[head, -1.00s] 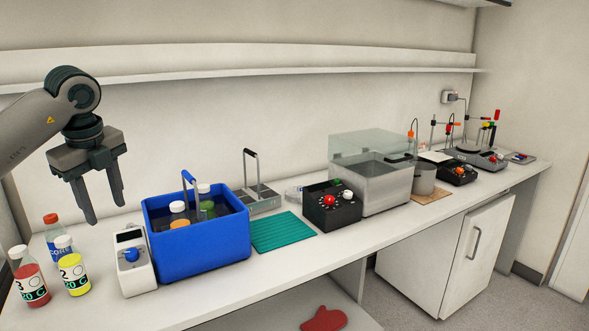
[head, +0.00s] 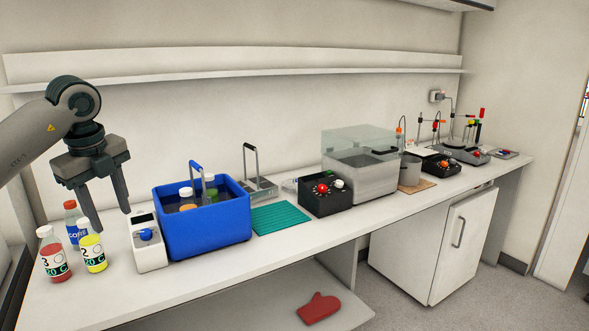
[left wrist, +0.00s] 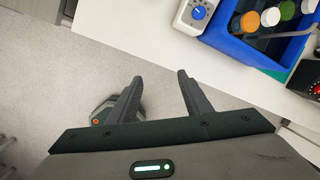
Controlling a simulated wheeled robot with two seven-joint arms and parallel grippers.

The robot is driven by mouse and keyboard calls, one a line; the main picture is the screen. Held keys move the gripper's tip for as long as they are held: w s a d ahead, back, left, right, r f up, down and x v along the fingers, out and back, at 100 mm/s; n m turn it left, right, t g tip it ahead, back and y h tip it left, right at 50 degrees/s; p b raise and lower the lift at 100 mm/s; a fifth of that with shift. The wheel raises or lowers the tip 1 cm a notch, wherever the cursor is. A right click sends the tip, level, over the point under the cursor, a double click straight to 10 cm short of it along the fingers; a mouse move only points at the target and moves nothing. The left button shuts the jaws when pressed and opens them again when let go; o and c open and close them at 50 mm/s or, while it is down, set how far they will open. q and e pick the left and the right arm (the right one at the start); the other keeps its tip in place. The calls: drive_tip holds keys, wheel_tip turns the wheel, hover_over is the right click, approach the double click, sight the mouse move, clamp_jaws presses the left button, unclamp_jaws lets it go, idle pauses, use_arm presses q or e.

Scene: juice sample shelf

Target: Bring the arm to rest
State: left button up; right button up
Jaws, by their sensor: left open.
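My left gripper (head: 108,218) is open and empty. In the head view it hangs fingers down at the left, in front of the wall, with its tips seen near the bottles and the white device. In the left wrist view its two fingers (left wrist: 158,95) stand apart with nothing between them, over the floor in front of the bench. My right gripper is not in view.
Bottles with red (head: 54,258), yellow (head: 92,250) and blue (head: 72,224) labels or contents stand at the bench's left end. Beside them are a white device (head: 148,252) and a blue bin (head: 210,232) holding several bottles. A green mat (head: 281,218) lies bare.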

use_arm(q)
drive_tip(key=w+d+f+m+g+h, duration=0.1)
drive_tip(key=d+f+m+h, duration=0.1)
drive_tip(key=d+f+h, duration=1.15)
drive_tip(key=d+f+m+h, duration=0.1)
drive_tip(key=d+f+h, duration=0.3)
drive_tip(key=d+f, duration=1.1)
drive_tip(key=s+a+f+n+t+y, duration=0.1)
drive_tip(key=s+f+n+t+y, duration=0.2)
drive_tip(key=f+n, duration=0.5)
drive_tip(key=s+a+f+n+t+y, duration=0.1)
drive_tip(key=f+n+t+y, duration=0.35)
drive_tip(key=f, duration=0.75)
drive_tip(key=s+a+f+n+t+y, duration=0.1)
drive_tip(key=s+f+n+t+y, duration=0.15)
drive_tip(key=f+n+t, duration=0.55)
drive_tip(key=s+a+f+n+g+y, duration=0.1)
drive_tip(key=s+f+g, duration=0.3)
drive_tip(key=s+f, duration=0.9)
drive_tip(key=s+a+f+n+g+y, duration=0.2)
drive_tip(key=s+f+g+y, duration=0.2)
drive_tip(key=s+f, duration=1)
drive_tip(key=s+g, duration=0.1)
drive_tip(key=s, duration=0.3)
drive_tip(key=shift+s+a+f, duration=0.15)
drive_tip(key=shift+s+a, duration=0.05)
drive_tip(key=shift+a, duration=0.2)
